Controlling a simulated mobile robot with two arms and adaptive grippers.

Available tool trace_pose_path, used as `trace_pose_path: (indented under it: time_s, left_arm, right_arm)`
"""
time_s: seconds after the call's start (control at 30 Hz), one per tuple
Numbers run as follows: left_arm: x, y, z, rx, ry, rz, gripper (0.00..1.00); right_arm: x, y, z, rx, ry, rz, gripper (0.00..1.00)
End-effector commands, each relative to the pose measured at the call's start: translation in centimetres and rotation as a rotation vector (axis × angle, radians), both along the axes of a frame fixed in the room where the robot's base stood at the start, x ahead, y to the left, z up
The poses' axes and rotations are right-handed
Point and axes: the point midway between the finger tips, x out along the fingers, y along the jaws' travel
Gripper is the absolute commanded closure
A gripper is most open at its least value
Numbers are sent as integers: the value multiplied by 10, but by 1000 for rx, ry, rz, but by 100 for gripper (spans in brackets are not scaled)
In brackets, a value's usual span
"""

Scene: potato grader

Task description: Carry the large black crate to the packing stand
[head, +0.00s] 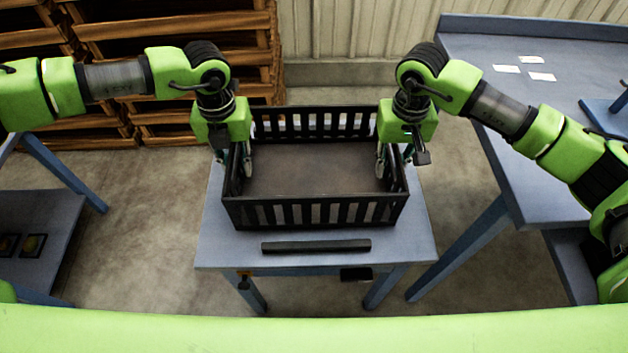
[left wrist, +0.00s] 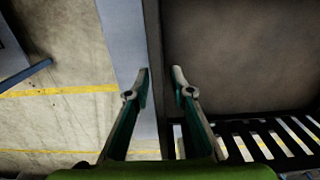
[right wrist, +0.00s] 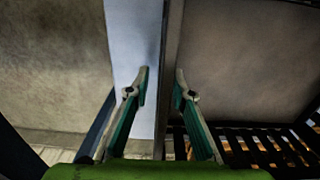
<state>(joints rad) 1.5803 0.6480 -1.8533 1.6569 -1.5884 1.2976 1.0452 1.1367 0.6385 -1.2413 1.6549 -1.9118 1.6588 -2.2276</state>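The large black crate (head: 315,213), empty with slatted long walls, sits upright on a small blue-grey table (head: 415,240). My left gripper (head: 238,165) points down at the crate's left end wall. In the left wrist view its fingers (left wrist: 162,80) are apart, with the wall's edge (left wrist: 153,40) running between them. My right gripper (head: 390,165) points down at the right end wall. In the right wrist view its fingers (right wrist: 162,80) are also apart, with the wall's edge (right wrist: 172,40) between them. I cannot see whether any finger touches the wall. No packing stand can be told for certain.
A black bar (head: 316,246) lies on the table in front of the crate. A larger blue bench (head: 475,70) with white cards (head: 506,68) stands close on the right. Wooden bins (head: 170,30) are stacked behind left. Another blue table (head: 35,215) stands left; bare floor (head: 140,220) lies between.

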Motion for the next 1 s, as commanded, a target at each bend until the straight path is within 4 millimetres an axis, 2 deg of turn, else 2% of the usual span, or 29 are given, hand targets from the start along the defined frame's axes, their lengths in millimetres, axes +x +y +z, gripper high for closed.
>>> trace_pose_path:
  time_s: [0.13,0.23,0.5,0.7,0.87,1.0]
  left_arm:
    - [0,-1,5,-2,-1,-1,78]
    - [1,-1,17,-3,-3,0,78]
    - [1,-1,74,-3,-3,0,78]
    - [1,-1,107,-1,-2,0,78]
    - [0,0,118,0,0,0,78]
    - [0,0,120,0,1,0,78]
  right_arm:
    - [0,1,0,2,0,1,78]
    - [0,1,0,2,-1,1,78]
    - [0,2,0,3,-1,2,78]
    - [0,2,0,3,-1,2,78]
    - [0,2,2,3,-1,2,78]
    - [1,1,16,3,-3,2,78]
